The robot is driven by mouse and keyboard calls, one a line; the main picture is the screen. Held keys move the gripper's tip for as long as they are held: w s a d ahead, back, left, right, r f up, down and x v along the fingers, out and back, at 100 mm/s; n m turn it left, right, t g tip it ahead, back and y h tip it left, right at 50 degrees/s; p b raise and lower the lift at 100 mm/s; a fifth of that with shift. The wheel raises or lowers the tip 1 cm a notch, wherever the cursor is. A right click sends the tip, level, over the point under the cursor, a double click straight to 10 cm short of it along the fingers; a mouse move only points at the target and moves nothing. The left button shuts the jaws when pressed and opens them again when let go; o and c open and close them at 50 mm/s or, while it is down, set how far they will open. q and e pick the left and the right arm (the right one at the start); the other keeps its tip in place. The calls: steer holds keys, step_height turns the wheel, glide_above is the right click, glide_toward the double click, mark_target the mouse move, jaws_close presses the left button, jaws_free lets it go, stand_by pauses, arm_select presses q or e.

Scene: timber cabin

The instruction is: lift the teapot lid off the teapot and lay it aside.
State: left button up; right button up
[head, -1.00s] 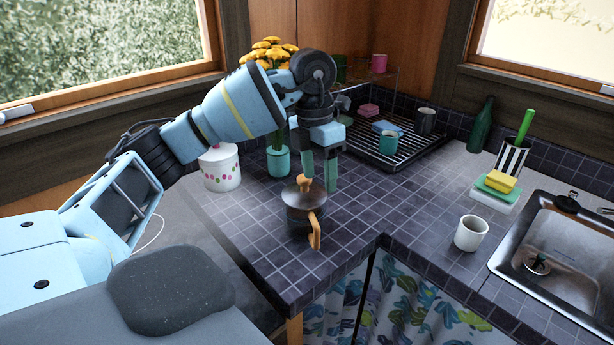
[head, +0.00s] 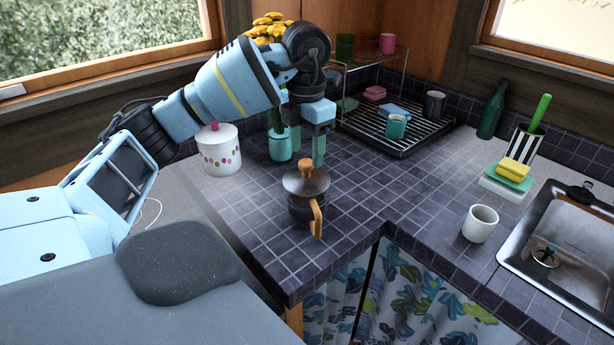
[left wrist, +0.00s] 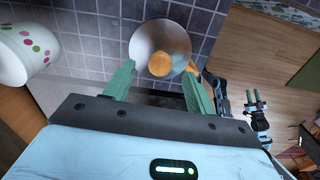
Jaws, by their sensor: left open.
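The teapot (head: 301,214) stands on the dark tiled counter with its orange handle toward me. The round brown lid (head: 291,184) with an orange knob sits on top of it. In the left wrist view the lid (left wrist: 147,42) shows from above as a shiny disc, its knob near the middle, ahead of the fingertips. My left gripper (head: 308,158) is open and empty, its green fingers just behind and above the lid in the head view. My right gripper (left wrist: 254,98) appears small at the right of the left wrist view; its opening is unclear.
A dotted white canister (head: 219,155) and a teal flower pot (head: 280,146) stand behind the teapot at left. A drying rack (head: 400,140) with cups is at the back. A white cup (head: 480,224) stands near the sink (head: 560,235). Counter right of the teapot is clear.

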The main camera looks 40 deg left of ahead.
mark_target(307, 162)
arm_select(q)
step_height(307, 162, down, 4)
steer(key=shift+f, duration=0.2)
steer(key=c, duration=1.1)
steer(key=shift+r, duration=0.1)
steer(key=shift+r, duration=0.45)
steer(key=r, duration=0.2)
steer(key=shift+s+d+r, duration=0.25)
steer(key=shift+d+r, duration=0.05)
steer(key=shift+d, duration=0.05)
steer(key=s+d, duration=0.3)
steer(key=s+d+r, duration=0.1)
steer(key=s+d, duration=0.2)
steer(key=d, duration=0.1)
steer(key=s+d, duration=0.4)
steer(key=shift+d+r, duration=0.2)
